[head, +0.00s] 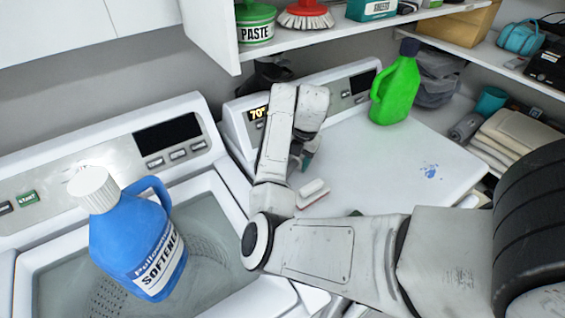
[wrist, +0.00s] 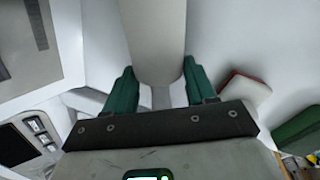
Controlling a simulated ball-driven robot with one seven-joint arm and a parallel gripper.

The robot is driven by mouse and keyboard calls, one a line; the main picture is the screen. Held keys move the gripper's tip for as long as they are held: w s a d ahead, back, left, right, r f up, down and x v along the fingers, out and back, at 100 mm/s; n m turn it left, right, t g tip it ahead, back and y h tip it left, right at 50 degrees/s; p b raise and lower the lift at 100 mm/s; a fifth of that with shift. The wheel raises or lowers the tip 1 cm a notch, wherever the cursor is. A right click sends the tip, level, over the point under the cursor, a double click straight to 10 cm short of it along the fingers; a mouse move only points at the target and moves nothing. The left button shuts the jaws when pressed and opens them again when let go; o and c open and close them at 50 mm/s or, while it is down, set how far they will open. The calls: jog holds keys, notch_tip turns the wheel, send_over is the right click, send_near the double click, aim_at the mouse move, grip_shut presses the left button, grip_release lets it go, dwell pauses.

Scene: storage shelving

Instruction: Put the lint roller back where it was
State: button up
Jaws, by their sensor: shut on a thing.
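In the wrist view, the lint roller (wrist: 155,40) is a pale cylinder with a thinner grey part at its lower end. My gripper (wrist: 160,92) has its two green fingers on either side of that thin part, shut on it. In the head view my gripper (head: 307,161) is over the left part of the right machine's white top, in front of its control panel. There the arm mostly hides the gripper, and I cannot make out the roller.
A white block with a red edge (head: 313,190) lies on the white machine top (head: 375,170) near my gripper. A green jug (head: 397,88) stands at the back. A blue softener bottle (head: 140,240) stands at the left machine. Folded towels (head: 515,140) are on the right.

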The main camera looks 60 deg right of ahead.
jog(key=shift+f, duration=0.15)
jog(key=o, duration=1)
jog(key=shift+s+r+p, duration=0.3)
jog(key=shift+r+p, duration=0.05)
jog(key=shift+r, duration=1.65)
jog(key=shift+s+r+p, duration=0.35)
jog(key=shift+r+p, duration=0.05)
jog(key=shift+r, duration=1.6)
jog(key=shift+s+r+p, duration=0.3)
jog(key=shift+r+p, duration=0.05)
jog(key=shift+r, duration=1.65)
